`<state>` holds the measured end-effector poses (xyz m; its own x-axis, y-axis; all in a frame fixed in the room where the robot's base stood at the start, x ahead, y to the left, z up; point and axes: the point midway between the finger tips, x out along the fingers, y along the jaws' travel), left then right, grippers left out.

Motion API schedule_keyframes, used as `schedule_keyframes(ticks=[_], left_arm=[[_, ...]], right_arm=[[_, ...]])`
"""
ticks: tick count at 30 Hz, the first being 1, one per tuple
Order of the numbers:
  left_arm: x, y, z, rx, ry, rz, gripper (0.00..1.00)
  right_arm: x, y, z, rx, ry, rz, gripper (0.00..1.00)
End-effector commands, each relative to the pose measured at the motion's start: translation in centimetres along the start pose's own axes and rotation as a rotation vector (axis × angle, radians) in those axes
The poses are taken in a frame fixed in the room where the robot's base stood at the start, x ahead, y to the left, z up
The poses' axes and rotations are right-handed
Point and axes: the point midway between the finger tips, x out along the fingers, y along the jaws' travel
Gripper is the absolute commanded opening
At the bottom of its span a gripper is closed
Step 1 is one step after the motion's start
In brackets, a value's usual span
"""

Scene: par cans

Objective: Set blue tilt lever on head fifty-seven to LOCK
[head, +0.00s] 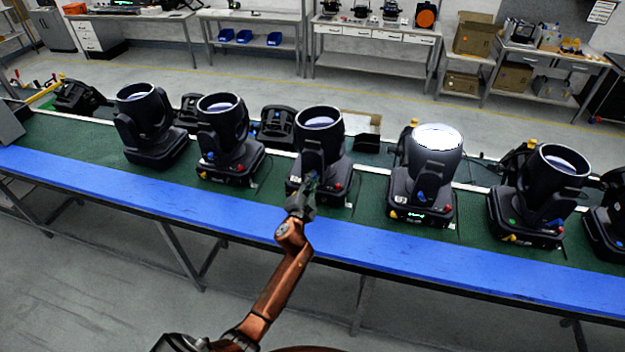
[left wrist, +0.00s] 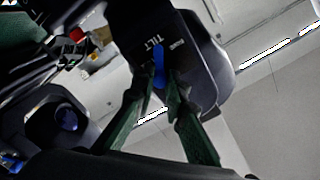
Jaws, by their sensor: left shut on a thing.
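A black moving-head lamp (head: 320,127) stands in the middle of the row, with my left gripper (head: 311,184) at its front side. In the left wrist view the side of its yoke (left wrist: 205,65) carries the word TILT and a smaller label that I cannot read clearly. A blue tilt lever (left wrist: 159,66) sticks out below these words. The green fingers of my left gripper (left wrist: 160,88) are closed around the lever's lower end. In the head view the gripper hides this lever. No number fifty-seven is readable. My right gripper is not in view.
Similar lamps stand close on both sides, one lit (head: 438,135) to the right. They stand on a green bench top (head: 75,130) with a blue front edge (head: 120,190). More black units lie behind the row. The floor in front is clear.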

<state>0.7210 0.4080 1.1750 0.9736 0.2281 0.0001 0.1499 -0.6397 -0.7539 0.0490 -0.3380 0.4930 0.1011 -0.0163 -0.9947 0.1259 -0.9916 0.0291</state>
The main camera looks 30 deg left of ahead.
Motion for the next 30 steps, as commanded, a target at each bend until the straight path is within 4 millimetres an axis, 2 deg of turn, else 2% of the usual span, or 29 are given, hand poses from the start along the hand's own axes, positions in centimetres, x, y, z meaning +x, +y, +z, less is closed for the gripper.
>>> schedule_keyframes(ticks=[4,5,12,23,26,30], left_arm=[[0.0,0.1,0.1,0.000,-0.001,0.002,0.00],[0.0,0.1,0.1,0.000,-0.001,0.002,0.13],[0.0,0.1,0.0,-0.001,0.000,0.001,0.30],[-0.6,0.1,0.1,-0.001,0.000,0.001,0.30],[-1.9,0.1,0.1,-0.001,0.000,0.001,0.30],[-4.7,0.1,0.1,-0.002,0.000,0.002,0.30]], right_arm=[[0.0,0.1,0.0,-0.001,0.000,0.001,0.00],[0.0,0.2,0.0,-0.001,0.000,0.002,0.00],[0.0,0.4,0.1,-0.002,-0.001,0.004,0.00],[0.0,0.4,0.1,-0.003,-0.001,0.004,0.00],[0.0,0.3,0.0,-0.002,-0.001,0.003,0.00],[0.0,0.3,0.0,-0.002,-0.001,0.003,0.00]])
